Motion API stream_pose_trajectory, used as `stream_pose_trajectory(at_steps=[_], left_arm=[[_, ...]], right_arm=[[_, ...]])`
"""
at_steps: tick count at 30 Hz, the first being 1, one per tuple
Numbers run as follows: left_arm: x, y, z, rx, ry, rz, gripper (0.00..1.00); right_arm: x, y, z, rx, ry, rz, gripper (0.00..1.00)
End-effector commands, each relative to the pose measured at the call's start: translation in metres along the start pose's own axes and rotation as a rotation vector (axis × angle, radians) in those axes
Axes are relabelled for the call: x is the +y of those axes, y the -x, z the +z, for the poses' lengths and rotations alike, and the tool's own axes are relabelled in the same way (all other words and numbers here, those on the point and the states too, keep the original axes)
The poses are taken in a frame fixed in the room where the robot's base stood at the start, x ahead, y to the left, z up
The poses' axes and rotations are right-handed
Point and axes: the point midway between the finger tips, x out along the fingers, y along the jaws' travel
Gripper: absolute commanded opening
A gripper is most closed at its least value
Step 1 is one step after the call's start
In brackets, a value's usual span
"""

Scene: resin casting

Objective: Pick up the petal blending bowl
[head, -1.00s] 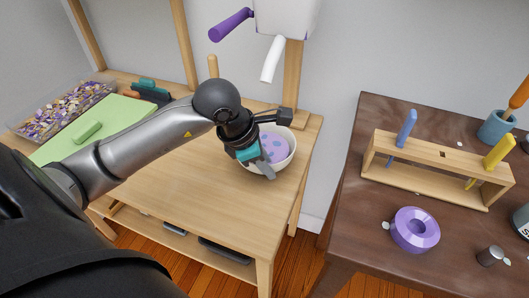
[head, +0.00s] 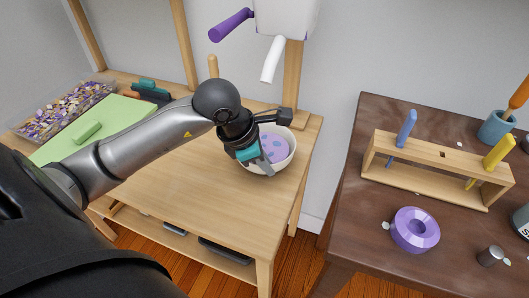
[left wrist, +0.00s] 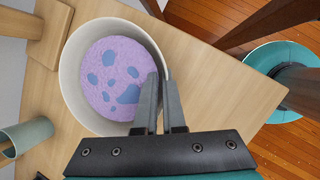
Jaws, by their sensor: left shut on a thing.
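The petal blending bowl (head: 288,160) is a white bowl with a lilac, blue-spotted filling. It stands near the right end of the light wooden table. In the left wrist view the bowl (left wrist: 71,92) fills the upper left, and the filling (left wrist: 112,72) shows inside. My left gripper (head: 268,171) is at the bowl's near side. In the left wrist view its fingers (left wrist: 160,95) are close together on the bowl's near wall, one inside and one outside. The gripper is shut on the rim. My right gripper is not in view.
A white dispenser with a white spout (head: 272,59) and a purple handle (head: 231,25) hangs above the bowl. A green mat (head: 110,117) and a tray of petals (head: 62,108) lie left. A dark table (head: 350,215) stands right, across a gap.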

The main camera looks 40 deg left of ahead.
Motion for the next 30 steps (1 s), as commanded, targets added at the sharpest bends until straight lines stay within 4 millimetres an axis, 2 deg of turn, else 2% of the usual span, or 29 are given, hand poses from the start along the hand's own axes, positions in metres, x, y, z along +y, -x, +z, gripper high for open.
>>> stream_pose_trajectory(at_steps=[22,27,30], left_arm=[[-0.001,0.0,-0.001,0.003,0.002,-0.004,0.0],[0.001,0.007,0.003,0.002,0.0,-0.002,0.0],[0.002,0.015,0.006,0.002,0.0,-0.002,0.0]], right_arm=[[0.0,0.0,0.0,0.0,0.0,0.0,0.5],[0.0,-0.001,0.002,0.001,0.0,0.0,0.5],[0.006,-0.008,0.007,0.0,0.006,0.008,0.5]])
